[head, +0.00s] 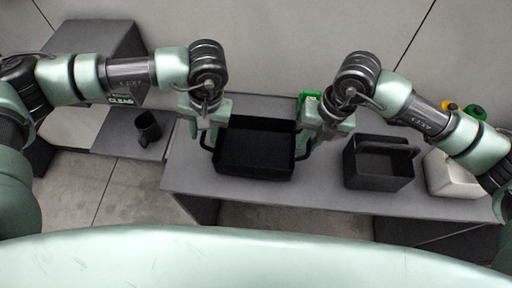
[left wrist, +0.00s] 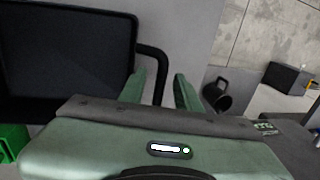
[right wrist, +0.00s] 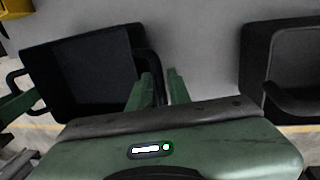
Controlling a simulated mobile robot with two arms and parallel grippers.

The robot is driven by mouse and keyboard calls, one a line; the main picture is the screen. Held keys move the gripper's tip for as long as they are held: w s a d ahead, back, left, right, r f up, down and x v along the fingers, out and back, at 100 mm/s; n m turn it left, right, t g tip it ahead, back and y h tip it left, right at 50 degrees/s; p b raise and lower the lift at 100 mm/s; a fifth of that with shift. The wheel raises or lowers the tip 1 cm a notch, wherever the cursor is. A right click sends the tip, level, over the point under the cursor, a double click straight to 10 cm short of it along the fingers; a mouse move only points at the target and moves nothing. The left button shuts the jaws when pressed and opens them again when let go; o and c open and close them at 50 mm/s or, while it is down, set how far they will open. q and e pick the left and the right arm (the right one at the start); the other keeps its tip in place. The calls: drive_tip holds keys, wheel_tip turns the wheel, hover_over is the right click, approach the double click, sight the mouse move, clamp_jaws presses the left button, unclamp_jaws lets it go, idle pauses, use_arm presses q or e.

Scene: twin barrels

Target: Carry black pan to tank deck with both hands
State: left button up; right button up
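The black pan (head: 255,150) lies on the grey bench (head: 290,190), with a looped handle on each side. My left gripper (head: 208,130) is at its left handle. In the left wrist view, that handle (left wrist: 156,60) runs between the spread fingers (left wrist: 163,92) of the left gripper. My right gripper (head: 328,133) is at the right handle. In the right wrist view, that handle (right wrist: 150,62) passes between the parted fingers (right wrist: 163,88) of the right gripper. Neither gripper is visibly clamped. I cannot tell for certain which surface is the tank deck.
A black open bin (head: 378,165) and a white object (head: 450,175) stand right of the pan. A green item (head: 308,100) is behind it. A lower grey surface at the left holds a black mug (head: 148,130), beside a grey cabinet (head: 95,40).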

use_arm(q)
clamp_jaws()
idle(1.4)
